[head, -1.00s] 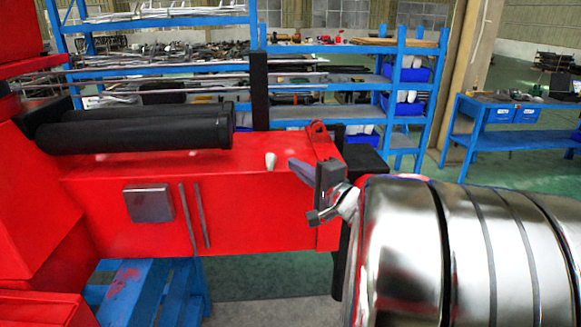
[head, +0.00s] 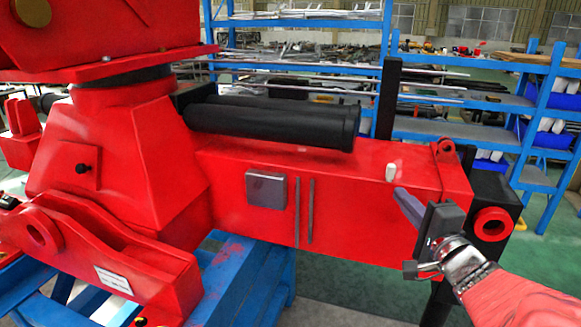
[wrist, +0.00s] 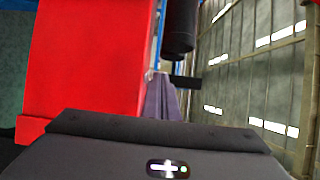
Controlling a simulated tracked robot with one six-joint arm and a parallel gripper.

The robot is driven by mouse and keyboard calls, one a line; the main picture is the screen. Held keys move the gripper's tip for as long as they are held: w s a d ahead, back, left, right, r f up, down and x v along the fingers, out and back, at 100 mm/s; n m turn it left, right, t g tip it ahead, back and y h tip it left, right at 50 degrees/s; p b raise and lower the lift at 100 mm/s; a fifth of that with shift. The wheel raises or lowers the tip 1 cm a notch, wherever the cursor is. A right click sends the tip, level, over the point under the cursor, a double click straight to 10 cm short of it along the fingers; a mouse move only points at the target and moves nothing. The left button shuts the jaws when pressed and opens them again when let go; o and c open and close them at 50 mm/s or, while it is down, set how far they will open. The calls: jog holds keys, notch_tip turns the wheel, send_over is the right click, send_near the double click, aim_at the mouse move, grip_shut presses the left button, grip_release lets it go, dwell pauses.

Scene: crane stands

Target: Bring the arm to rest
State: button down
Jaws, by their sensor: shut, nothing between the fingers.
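My gripper (head: 402,195) is shut and empty, with its slim grey-purple fingers together. In the head view it is at the right, in front of the right end of a red crane beam (head: 345,205), and its fingers point up and left. My forearm comes in from the lower right corner. In the wrist view the shut fingers (wrist: 160,92) stick out past the dark gripper body, close beside the red beam (wrist: 88,60). Whether they touch the beam I cannot tell.
The beam carries two black cylinders (head: 270,125), a grey box (head: 267,190) and a small white piece (head: 391,172). A red crane base (head: 125,160) stands left on a blue stand (head: 245,275). Blue shelves (head: 480,125) fill the back. Green floor is open at the right.

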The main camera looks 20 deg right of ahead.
jog(key=s+a+f+n+g+y, duration=0.1)
jog(key=a+f+n+g+y, duration=0.15)
jog(key=a, duration=0.55)
jog(key=a+f+n+g+y, duration=0.1)
jog(key=a+n+g+y, duration=0.2)
jog(key=a, duration=0.4)
jog(key=s+a+f+n+g+y, duration=0.1)
jog(key=a+f+n+g+y, duration=0.15)
jog(key=a+n, duration=0.4)
jog(key=s+a+f+n+g+h, duration=0.1)
jog(key=s+a+f+n+g, duration=0.25)
jog(key=s+a, duration=0.3)
jog(key=s+d+f+n+h, duration=0.1)
jog(key=s+d+n+h, duration=0.2)
jog(key=s+d+h, duration=0.2)
jog(key=shift+s+d+f+n+g, duration=0.35)
jog(key=shift+s+d+f+g, duration=0.1)
jog(key=shift+s, duration=0.2)
jog(key=shift+a, duration=0.25)
